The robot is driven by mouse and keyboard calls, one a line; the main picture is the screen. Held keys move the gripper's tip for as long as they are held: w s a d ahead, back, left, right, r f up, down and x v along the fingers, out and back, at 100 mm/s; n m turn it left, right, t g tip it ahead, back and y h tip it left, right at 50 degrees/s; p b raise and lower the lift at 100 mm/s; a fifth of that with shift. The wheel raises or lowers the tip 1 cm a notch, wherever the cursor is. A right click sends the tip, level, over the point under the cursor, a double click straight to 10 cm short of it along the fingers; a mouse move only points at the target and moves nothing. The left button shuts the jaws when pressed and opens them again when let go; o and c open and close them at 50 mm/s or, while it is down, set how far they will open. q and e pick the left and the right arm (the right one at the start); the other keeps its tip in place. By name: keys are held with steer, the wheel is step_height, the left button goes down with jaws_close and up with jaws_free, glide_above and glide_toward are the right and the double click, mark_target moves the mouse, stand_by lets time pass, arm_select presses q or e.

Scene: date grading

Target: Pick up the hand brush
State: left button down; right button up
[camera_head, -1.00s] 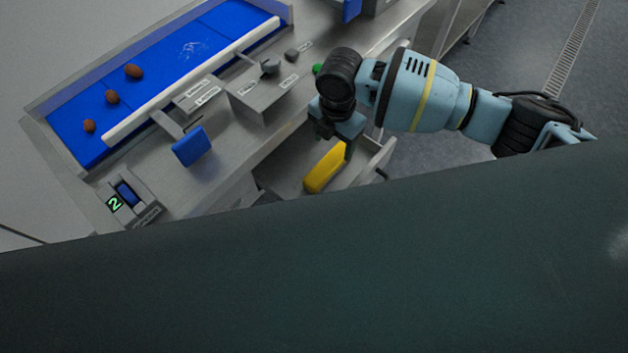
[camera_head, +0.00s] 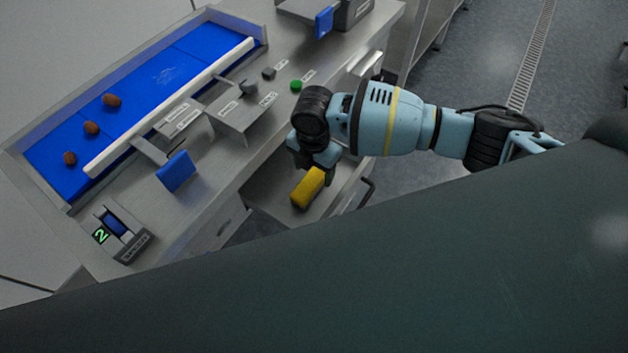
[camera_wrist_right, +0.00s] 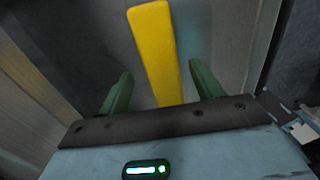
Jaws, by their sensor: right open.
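The hand brush shows as a yellow bar (camera_head: 308,188) lying in an open drawer (camera_head: 268,193) below the counter's front edge. My right gripper (camera_head: 312,165) is right above the brush in the head view and hides its far end. In the right wrist view the yellow brush (camera_wrist_right: 155,55) runs up between the two green fingers of my open right gripper (camera_wrist_right: 160,90). The fingers stand apart on both sides of it, and I cannot tell how deep they reach. Its near end is hidden behind the gripper body. My left gripper is not in view.
The counter (camera_head: 215,190) carries a blue belt (camera_head: 145,90) with three brown dates, a blue paddle (camera_head: 176,171), a grey control box (camera_head: 232,118), a green button (camera_head: 296,86) and a display unit (camera_head: 115,235). The drawer walls stand close around the gripper.

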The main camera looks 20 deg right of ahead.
mark_target(314, 177)
steer(key=f, duration=0.4)
steer(key=shift+s+f, duration=0.1)
steer(key=shift+s, duration=0.1)
steer(key=shift+c, duration=0.2)
steer(key=c, duration=1.1)
steer(key=shift+r+p, duration=0.3)
steer(key=shift+r, duration=4.8)
